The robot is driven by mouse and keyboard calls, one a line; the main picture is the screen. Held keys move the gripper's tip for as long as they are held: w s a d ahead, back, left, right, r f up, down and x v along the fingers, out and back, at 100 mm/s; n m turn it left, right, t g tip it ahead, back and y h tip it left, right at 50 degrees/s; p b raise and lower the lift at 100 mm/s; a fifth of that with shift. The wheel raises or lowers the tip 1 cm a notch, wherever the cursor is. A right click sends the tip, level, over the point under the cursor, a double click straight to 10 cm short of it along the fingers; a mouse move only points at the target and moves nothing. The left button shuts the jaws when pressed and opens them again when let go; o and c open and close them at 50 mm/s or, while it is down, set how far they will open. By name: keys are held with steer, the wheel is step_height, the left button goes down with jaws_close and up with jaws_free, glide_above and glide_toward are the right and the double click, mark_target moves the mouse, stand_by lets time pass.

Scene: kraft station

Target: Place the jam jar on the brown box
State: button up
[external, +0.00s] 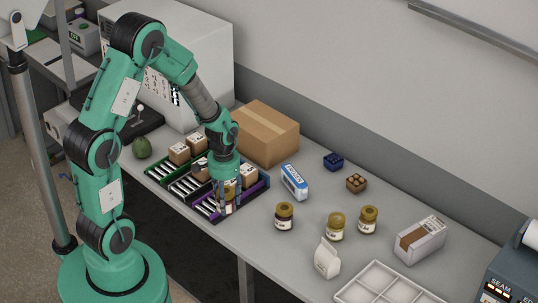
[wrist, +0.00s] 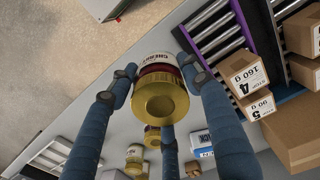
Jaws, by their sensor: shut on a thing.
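My gripper (external: 228,196) has its blue fingers closed around a jam jar with a gold lid, a dark red band and a label reading "CHERRY". In the wrist view the jar (wrist: 160,92) sits between the fingers of the gripper (wrist: 158,98), lid toward the camera. In the external view the fingers mostly hide the jar, at the front end of the purple-edged roller lane. The large brown box (external: 265,134), closed with tape, stands behind and right of my gripper. Its side also shows in the wrist view (wrist: 292,134).
Small labelled cartons (external: 180,153) sit on the roller lanes (external: 185,186). Several other gold-lidded jars (external: 284,217) stand to the right, near a blue-white carton (external: 294,182), a white pouch (external: 327,258) and a divided tray (external: 382,287). A white cabinet (external: 205,65) stands behind.

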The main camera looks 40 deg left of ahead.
steer(key=w+a+r+p, duration=0.4)
steer(key=w+a, duration=0.4)
steer(key=w, duration=0.3)
steer(key=w+a+r+n+p, duration=0.1)
steer(key=w+a+r+p, duration=0.3)
steer(key=w+a, duration=0.4)
steer(key=w+r, duration=0.1)
steer(key=w, duration=0.2)
steer(key=shift+r+p, duration=0.3)
steer(key=shift+a, duration=0.1)
steer(key=p, duration=0.3)
glide_above(261, 126)
steer(key=shift+f, duration=0.75)
steer(key=shift+f+p, duration=0.3)
steer(key=shift+f, duration=1.45)
steer(key=shift+f, duration=0.2)
